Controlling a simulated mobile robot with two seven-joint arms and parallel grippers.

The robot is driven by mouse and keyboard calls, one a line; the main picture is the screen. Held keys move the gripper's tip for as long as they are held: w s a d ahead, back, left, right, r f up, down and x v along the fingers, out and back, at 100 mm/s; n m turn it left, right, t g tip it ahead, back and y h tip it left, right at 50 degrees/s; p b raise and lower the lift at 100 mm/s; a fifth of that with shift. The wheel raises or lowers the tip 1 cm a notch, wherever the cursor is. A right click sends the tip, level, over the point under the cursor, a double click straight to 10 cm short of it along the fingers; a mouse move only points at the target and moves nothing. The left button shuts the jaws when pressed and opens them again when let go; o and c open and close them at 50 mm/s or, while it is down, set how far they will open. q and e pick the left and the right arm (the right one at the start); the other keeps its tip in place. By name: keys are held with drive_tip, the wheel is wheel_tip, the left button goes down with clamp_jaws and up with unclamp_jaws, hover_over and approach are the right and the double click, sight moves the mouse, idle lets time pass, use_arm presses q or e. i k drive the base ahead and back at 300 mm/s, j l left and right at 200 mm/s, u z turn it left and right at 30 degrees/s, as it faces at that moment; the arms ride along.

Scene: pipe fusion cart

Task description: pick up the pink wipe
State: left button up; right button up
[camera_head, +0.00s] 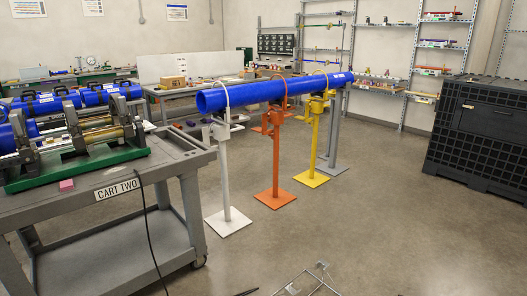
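The pink wipe (67,184) is a small pink block-like piece. It lies on the grey top of the cart marked CART TWO (118,187), near its front edge. It sits just in front of the green base of the fusion machine (80,166) and left of the cart's label. Nothing covers it.
A black cable (148,225) hangs over the cart's front edge. A long blue pipe (270,91) rests on white, orange and yellow stands right of the cart. A black crate (480,130) stands right. Open floor lies between.

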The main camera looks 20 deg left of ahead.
sight(67, 186)
drive_tip(key=i+j+u, duration=0.15)
drive_tip(key=i+u, duration=0.15)
drive_tip(key=u, duration=0.2)
drive_tip(key=i+u, duration=0.35)
drive_tip(key=u, duration=0.15)
drive_tip(key=i+l+u, duration=0.1)
drive_tip(key=i+u, duration=0.2)
drive_tip(key=u, duration=0.15)
